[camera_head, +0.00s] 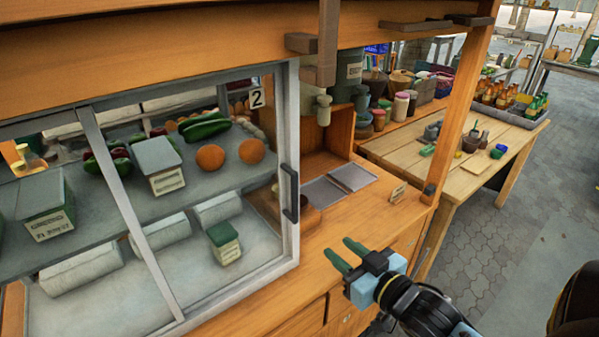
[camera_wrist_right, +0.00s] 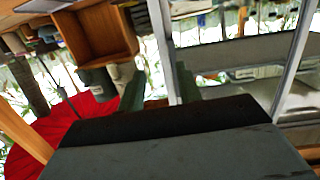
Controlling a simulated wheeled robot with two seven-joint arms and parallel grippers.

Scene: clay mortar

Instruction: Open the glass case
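The glass case (camera_head: 292,110) stands at the left of the head view, with grey metal frames around sliding glass panes. A dark vertical handle (camera_head: 289,194) is on the right upright of its right pane. The pane's frame appears closed against the right side of the case. My right gripper (camera_head: 343,250) is in front of the wooden counter, to the right of and below the handle, apart from it. Its two green fingers are spread with nothing between them. In the right wrist view its fingers (camera_wrist_right: 160,90) point toward the metal frame upright (camera_wrist_right: 164,45). My left gripper is not in view.
Inside the case are vegetables, oranges (camera_head: 210,157) and small boxes (camera_head: 224,243) on shelves. The wooden counter (camera_head: 345,215) has a metal plate (camera_head: 352,177). A wooden table (camera_head: 460,175) with jars and pots stands to the right. Paved floor (camera_head: 480,245) is open beside it.

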